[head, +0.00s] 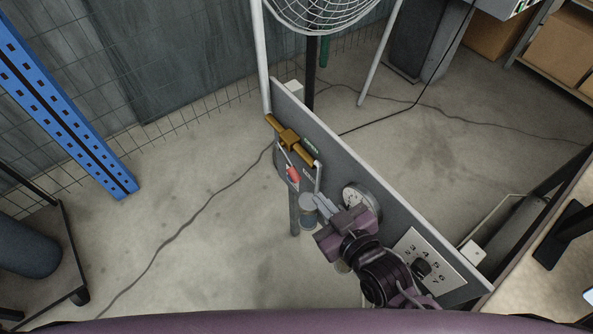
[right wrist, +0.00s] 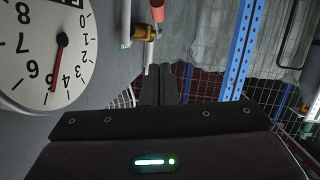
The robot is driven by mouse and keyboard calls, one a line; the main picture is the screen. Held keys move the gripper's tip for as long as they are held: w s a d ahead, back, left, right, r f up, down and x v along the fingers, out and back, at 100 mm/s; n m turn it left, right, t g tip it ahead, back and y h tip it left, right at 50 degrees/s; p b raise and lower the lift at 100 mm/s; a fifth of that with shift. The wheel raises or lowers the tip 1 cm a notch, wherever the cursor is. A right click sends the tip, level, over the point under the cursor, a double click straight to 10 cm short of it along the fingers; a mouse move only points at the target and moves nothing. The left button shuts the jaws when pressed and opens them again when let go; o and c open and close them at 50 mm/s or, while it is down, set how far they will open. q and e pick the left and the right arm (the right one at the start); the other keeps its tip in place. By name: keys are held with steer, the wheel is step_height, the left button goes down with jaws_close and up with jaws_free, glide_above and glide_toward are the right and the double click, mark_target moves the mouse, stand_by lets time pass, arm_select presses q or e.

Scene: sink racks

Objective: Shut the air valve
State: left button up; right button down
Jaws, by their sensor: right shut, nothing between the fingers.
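The air valve is a brass fitting (head: 290,138) on the upper left part of a grey panel in the head view. A lever with a red grip (head: 293,174) hangs below it. In the right wrist view the red grip (right wrist: 157,10) and a brass part (right wrist: 145,32) show at the top, beyond the fingers. My right gripper (head: 318,208) is shut and empty in front of the panel, lower right of the red grip and apart from it. Its fingers also show in the right wrist view (right wrist: 160,86). My left gripper is not in view.
A round white gauge (head: 361,203) sits on the panel beside my right gripper; its dial (right wrist: 42,48) fills the left of the wrist view. A numbered plate with a black knob (head: 422,267) is further right. A blue post (head: 65,105) stands left. Floor left of the panel is clear.

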glide_above(295, 176)
steer(key=s+d, duration=0.2)
steer(key=s, duration=0.2)
step_height(295, 176, down, 2)
steer(key=shift+w+a+f+p, duration=0.15)
steer(key=shift+w+f+p, duration=0.1)
steer(key=shift+f, duration=0.4)
steer(key=shift+w+a+f+p, duration=0.15)
steer(key=shift+w+f+p, duration=0.1)
steer(key=shift+f, duration=0.35)
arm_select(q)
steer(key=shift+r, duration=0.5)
arm_select(e)
steer(key=shift+w+f, duration=0.4)
steer(key=shift+f, duration=0.3)
